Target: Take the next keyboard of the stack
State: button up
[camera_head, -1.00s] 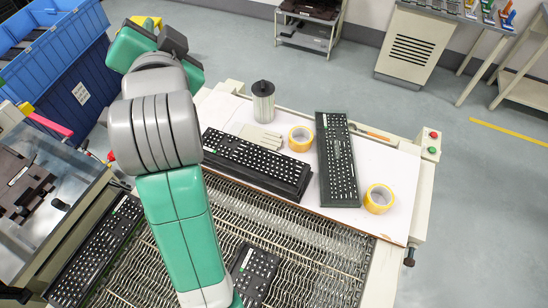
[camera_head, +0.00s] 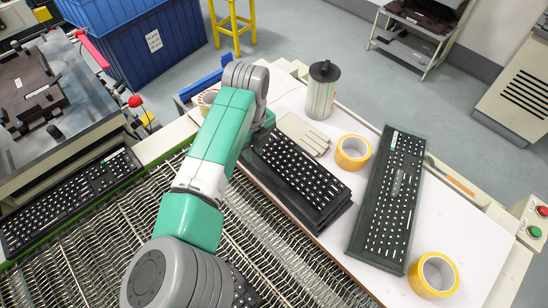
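A stack of dark keyboards (camera_head: 310,190) with white keys lies on the white tabletop, beside the mesh conveyor. Its upper left end is covered by my arm. Another dark keyboard (camera_head: 392,195) lies to its right, apart from it. My arm crosses the left-centre of the view, and its far end is over the left end of the stack. My gripper is hidden behind the arm links, so neither its fingers nor any contact shows.
A grey canister (camera_head: 321,92), pale gloves (camera_head: 302,134) and two yellow tape rolls (camera_head: 353,152) (camera_head: 433,274) share the white tabletop (camera_head: 475,235). Another (camera_head: 243,288) on the conveyor is partly hidden by my arm.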

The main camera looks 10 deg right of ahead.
aim_at(255, 166)
jog(key=f, duration=0.1)
jog(key=f+b, duration=0.1)
jog(key=f, duration=0.2)
jog(key=shift+s+f+b, duration=0.25)
jog(key=shift+f+b, duration=0.1)
jog(key=shift+f, duration=0.45)
jog(key=shift+c, duration=0.2)
grip_shut()
jog(key=shift+r, duration=0.1)
